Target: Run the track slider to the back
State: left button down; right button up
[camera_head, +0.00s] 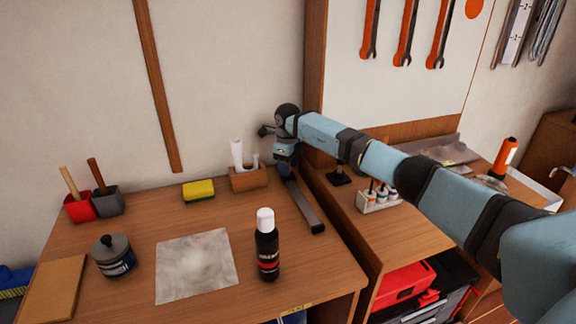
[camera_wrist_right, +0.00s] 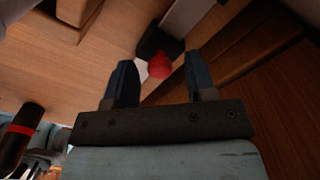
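The track (camera_head: 308,210) is a narrow dark grey rail running front to back on the right side of the wooden desk. Its light metal strip shows at the top of the right wrist view (camera_wrist_right: 187,18). A black slider block (camera_wrist_right: 156,42) with a red knob (camera_wrist_right: 159,65) sits on it. My right gripper (camera_head: 286,170) is over the back end of the track and hides the slider in the head view. In the wrist view its two fingers (camera_wrist_right: 161,85) are apart, with the knob showing in the gap; contact is not clear. My left gripper is out of view.
A wooden holder (camera_head: 248,180) with white items stands just left of the gripper. A black bottle (camera_head: 267,250) stands left of the track's front end. The wall is close behind.

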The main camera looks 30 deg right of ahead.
notch_tip(320, 180, up, 14)
dwell(0.5)
jog(key=shift+p, duration=0.3)
